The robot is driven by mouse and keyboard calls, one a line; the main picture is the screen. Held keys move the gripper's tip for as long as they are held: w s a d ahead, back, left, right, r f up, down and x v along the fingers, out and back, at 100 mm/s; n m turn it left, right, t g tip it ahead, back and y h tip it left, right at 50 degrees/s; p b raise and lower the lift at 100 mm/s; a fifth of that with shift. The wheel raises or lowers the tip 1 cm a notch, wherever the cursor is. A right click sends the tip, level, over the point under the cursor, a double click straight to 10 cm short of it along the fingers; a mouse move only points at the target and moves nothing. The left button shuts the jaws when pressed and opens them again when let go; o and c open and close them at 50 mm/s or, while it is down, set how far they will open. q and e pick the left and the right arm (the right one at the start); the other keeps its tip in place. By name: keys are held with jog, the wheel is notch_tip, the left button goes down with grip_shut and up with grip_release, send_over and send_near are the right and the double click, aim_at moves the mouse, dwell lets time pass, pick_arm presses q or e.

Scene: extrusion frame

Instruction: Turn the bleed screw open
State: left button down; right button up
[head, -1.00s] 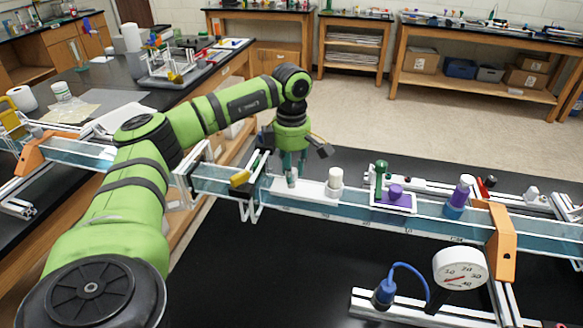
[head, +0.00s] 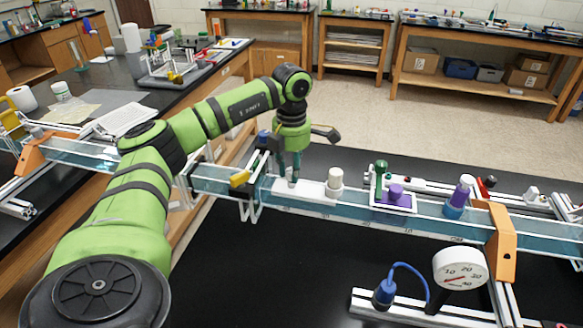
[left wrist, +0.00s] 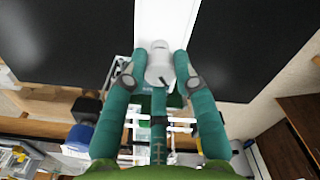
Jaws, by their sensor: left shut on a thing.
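A small pale grey-white knob, likely the bleed screw (left wrist: 160,64), stands upright between my fingers in the left wrist view. My left gripper (head: 290,172) points down at a white plate on the long clear-blue channel in the head view. Its green fingers (left wrist: 160,72) are closed around the knob, one on each side. In the head view the fingers mostly hide the knob. Whether the screw is open or shut cannot be told. My right gripper is not in view.
A white capped post (head: 334,182) stands just right of the gripper. A yellow-handled part (head: 239,179) is at its left. Further right are a purple block (head: 397,199), an orange support (head: 501,240) and a dial gauge (head: 460,268).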

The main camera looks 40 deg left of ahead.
aim_at(291, 170)
pick_arm(q)
jog(key=shift+n, duration=2.3)
jog(key=shift+f, duration=0.1)
jog(key=c, duration=1)
grip_release()
jog(key=shift+r, duration=0.2)
notch_tip(291, 170, up, 12)
jog(key=shift+f, duration=0.15)
